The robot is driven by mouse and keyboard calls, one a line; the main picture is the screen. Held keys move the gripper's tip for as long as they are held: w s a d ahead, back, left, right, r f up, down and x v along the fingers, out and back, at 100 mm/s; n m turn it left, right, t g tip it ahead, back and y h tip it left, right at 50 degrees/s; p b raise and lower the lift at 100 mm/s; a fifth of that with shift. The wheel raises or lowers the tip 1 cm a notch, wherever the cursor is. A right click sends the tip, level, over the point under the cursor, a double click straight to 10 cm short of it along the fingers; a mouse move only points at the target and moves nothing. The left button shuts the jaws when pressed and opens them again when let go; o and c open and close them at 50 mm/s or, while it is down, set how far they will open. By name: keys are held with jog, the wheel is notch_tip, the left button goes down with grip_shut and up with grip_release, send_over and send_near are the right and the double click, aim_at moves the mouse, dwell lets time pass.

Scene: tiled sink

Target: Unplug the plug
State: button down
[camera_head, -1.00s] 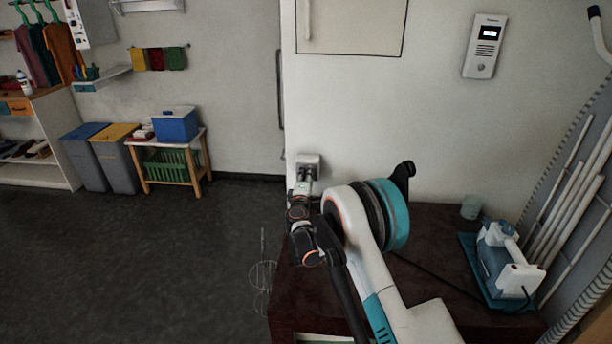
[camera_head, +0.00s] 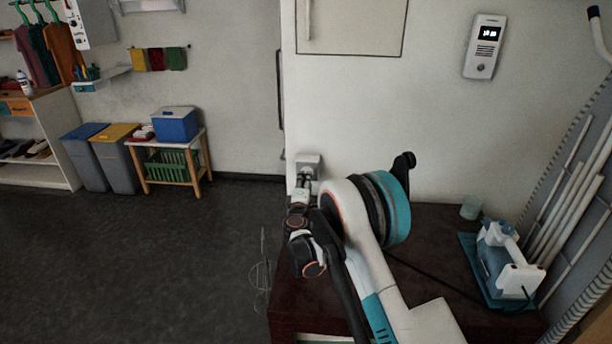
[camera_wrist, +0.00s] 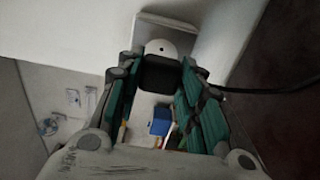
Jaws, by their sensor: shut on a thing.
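In the wrist view, a black plug (camera_wrist: 160,73) sits between the teal-padded fingers of my gripper (camera_wrist: 160,82), which is shut on it. Just beyond it is a white wall socket (camera_wrist: 190,35) whose round face shows a dark hole. The plug looks shifted off that face, but the gap is hard to judge. A dark cable (camera_wrist: 262,91) runs off to the right. In the head view, the socket (camera_head: 309,159) is low on the white wall, with my gripper (camera_head: 304,179) right in front of it. The plug is hard to make out there.
A dark red-brown tabletop (camera_head: 440,240) lies below the socket, under my arm. A blue-grey appliance (camera_head: 497,262) stands on it at right, near a small cup (camera_head: 471,207). An intercom (camera_head: 485,46) hangs on the wall. The dark floor (camera_head: 130,260) at left is open.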

jog(key=shift+s, duration=1.1)
jog(key=shift+d, duration=0.1)
jog(key=s+d+r, duration=0.5)
jog(key=d, duration=0.4)
jog(key=s+d+r, duration=0.5)
jog(key=s+d, duration=0.1)
jog(key=d, duration=0.3)
jog(key=s+d+r, duration=0.5)
jog(key=d, duration=0.3)
jog(key=shift+s+d+r+y, duration=0.2)
jog(key=shift+d+y, duration=0.1)
jog(key=shift+d, duration=0.1)
